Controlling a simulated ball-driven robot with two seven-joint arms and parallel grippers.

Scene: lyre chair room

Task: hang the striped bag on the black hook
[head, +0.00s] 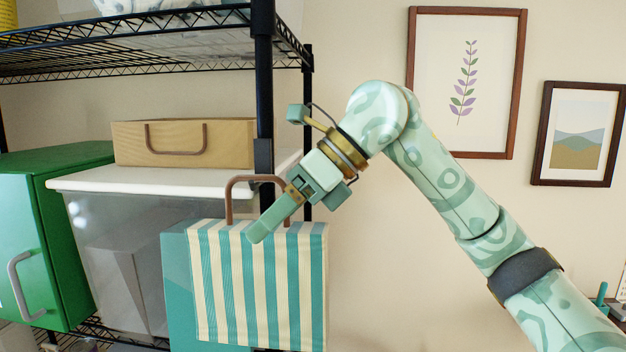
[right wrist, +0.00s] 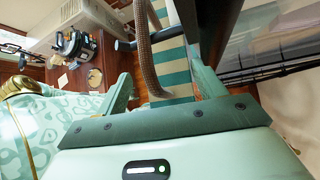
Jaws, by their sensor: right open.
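The striped bag (head: 257,290), teal and cream with a brown loop handle (head: 241,182), is upright beside the black rack post. My right gripper (head: 262,232) is open at the handle, fingers pointing down and left in front of the bag's top. In the right wrist view, the brown handle (right wrist: 146,58) passes between the open fingers, with the bag's stripes (right wrist: 174,72) behind it. A black peg, seemingly the hook (right wrist: 125,45), crosses close to the handle. I cannot tell whether the handle rests on it. My left gripper is not in view.
The black wire rack (head: 263,90) stands at left. It holds a tan box (head: 185,155), a clear bin with a white lid (head: 150,180) and a green cabinet (head: 60,235). Two framed pictures (head: 463,150) (head: 579,184) hang on the wall. The wall area right of the bag is clear.

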